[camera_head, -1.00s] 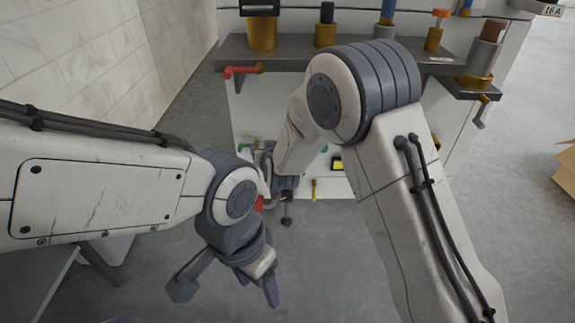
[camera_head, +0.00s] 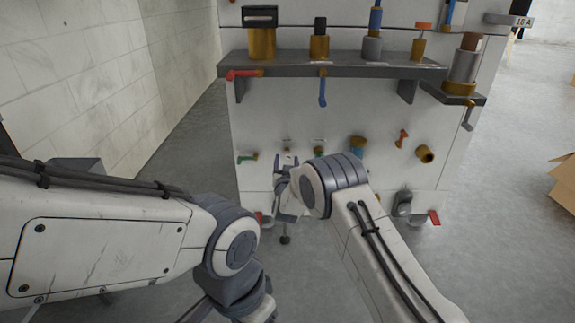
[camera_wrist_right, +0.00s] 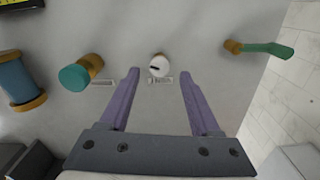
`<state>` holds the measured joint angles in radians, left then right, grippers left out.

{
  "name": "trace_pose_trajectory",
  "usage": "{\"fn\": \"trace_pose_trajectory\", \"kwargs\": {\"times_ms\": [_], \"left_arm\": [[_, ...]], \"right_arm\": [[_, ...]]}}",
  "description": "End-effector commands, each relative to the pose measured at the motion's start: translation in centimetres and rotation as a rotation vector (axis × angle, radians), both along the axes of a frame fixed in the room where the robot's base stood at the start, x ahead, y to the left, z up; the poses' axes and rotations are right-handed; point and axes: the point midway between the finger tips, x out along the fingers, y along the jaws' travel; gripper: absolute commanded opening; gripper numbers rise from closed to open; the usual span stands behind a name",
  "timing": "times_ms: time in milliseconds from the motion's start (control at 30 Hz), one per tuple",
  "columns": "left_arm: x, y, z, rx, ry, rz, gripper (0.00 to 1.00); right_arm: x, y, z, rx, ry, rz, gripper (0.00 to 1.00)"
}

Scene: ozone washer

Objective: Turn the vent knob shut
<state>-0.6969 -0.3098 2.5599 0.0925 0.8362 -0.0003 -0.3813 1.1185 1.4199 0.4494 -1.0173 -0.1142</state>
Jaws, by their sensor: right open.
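A small white round knob (camera_wrist_right: 159,66) with a dark slot sits on the pale panel, with a small label beside it. It lies between and ahead of my right gripper's fingers in the right wrist view. A teal knob (camera_wrist_right: 76,77) on a brass stem is to its left. The labels are too small to read, so I cannot tell which is the vent knob. My right gripper (camera_wrist_right: 158,73) is open and empty, facing the panel; it also shows in the head view (camera_head: 286,158). My left gripper is mostly cut off at the bottom of the head view.
A green lever (camera_wrist_right: 265,49) and a blue cylinder (camera_wrist_right: 17,80) flank the knobs. Above is a grey shelf (camera_head: 285,66) with valves, a red handle (camera_head: 242,74) and a blue handle (camera_head: 322,91).

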Motion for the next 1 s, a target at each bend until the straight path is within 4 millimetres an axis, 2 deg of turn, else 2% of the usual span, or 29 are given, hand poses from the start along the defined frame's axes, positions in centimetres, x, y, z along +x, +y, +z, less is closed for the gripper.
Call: {"fn": "trace_pose_trajectory", "kwargs": {"times_ms": [33, 200, 533, 567, 700, 733, 1000], "left_arm": [[0.0, 0.0, -0.6, 0.000, 0.000, 0.000, 0.64], [0.0, 0.0, -1.0, 0.000, 0.000, 0.000, 0.64], [0.0, 0.0, -1.0, 0.000, 0.000, 0.000, 0.64], [0.0, 0.0, -1.0, 0.000, 0.000, 0.000, 0.64], [0.0, 0.0, -1.0, 0.000, 0.000, 0.000, 0.64], [0.0, 0.0, -1.0, 0.000, 0.000, 0.000, 0.64], [0.0, 0.0, -0.8, 0.000, 0.000, 0.000, 0.64]], "right_arm": [[0.6, -0.1, -0.3, 0.001, -0.001, -0.002, 0.64], [1.8, -0.2, -0.2, 0.000, 0.001, -0.003, 0.64], [2.1, -0.3, 0.0, 0.000, 0.002, -0.003, 0.64], [2.1, -0.3, 0.0, 0.000, 0.002, -0.003, 0.56], [2.1, -0.3, 0.0, 0.000, 0.001, -0.003, 0.03], [2.1, -0.3, 0.0, 0.000, 0.001, -0.003, 0.00], [2.1, -0.3, 0.0, -0.017, 0.002, -0.003, 0.00]]}}
